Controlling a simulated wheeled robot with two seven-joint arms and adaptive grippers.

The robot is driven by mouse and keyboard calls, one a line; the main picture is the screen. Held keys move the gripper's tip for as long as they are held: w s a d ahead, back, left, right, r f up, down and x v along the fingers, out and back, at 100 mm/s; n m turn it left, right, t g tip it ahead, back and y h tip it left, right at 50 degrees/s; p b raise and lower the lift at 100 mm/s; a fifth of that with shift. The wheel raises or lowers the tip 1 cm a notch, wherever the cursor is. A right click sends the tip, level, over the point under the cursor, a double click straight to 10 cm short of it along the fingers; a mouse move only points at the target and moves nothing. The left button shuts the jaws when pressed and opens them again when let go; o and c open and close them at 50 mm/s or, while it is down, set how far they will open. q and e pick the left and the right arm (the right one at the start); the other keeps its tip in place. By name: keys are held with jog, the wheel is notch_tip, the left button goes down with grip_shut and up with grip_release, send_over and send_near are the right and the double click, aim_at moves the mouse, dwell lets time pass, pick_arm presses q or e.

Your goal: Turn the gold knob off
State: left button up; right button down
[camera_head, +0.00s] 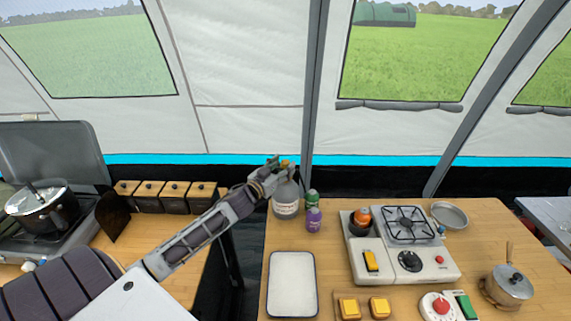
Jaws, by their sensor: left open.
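I cannot tell for sure which part is the gold knob. A small camping stove (440,262) on the right table has a yellow switch (371,261) at its left front and a black round knob (410,261) beside it. My left gripper (275,163) is open and empty as far as I can see. The gripper is well to the left of the stove. My right gripper is out of view.
An orange-topped canister (362,216) sits in the stove's left side. Purple (314,220) and green bottles (312,197) stand near the clear bottle.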

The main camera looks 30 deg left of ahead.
pick_arm(q)
jog(key=shift+w, duration=1.1)
jog(key=shift+c, duration=0.3)
jog(key=c, duration=0.9)
